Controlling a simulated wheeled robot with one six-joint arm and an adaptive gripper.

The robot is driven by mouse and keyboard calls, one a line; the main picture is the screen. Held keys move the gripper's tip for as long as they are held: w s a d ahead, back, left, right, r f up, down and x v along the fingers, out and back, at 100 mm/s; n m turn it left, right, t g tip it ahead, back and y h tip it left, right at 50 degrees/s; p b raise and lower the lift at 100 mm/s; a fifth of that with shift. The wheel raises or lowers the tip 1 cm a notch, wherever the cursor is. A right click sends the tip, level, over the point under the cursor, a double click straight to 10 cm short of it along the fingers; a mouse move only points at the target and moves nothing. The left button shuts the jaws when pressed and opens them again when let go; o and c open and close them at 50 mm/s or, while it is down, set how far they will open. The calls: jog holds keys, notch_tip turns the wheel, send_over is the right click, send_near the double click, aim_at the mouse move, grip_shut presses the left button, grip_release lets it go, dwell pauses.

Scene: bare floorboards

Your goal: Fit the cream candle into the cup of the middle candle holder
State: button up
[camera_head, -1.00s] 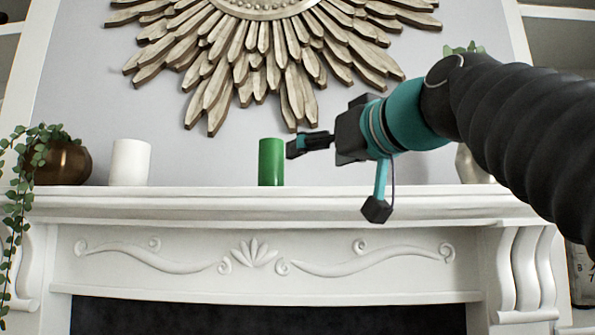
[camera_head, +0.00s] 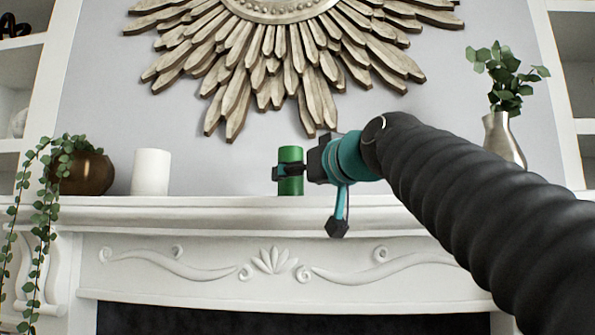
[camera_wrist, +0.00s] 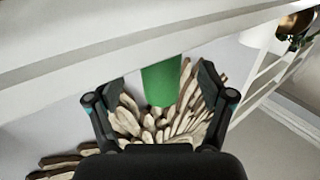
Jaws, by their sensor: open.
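A whitish candle-like cylinder (camera_head: 151,172), which may be the cream candle, stands upright on the left part of the white mantel. It also shows at the top right of the wrist view (camera_wrist: 261,28). No candle holder with a cup can be made out. My gripper (camera_head: 281,172) is open in front of a green cylinder (camera_head: 291,155), likely a green candle, and hides part of it. In the wrist view the green cylinder (camera_wrist: 161,82) lies between my two spread fingers. I cannot tell whether they touch it.
The mantel shelf (camera_head: 220,211) runs across the view. A bronze pot (camera_head: 88,174) with a trailing plant stands at its left end. A silver vase (camera_head: 502,142) with leaves stands at the right. A sunburst ornament (camera_head: 285,65) hangs above. The shelf between pot and green cylinder holds only the whitish cylinder.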

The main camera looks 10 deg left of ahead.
jog(key=shift+x, duration=1.2)
jog(key=c, duration=1.4)
jog(key=shift+o, duration=0.2)
jog(key=shift+r, duration=0.15)
notch_tip(320, 180, up, 8)
jog(key=p, duration=0.4)
jog(key=shift+r, duration=0.8)
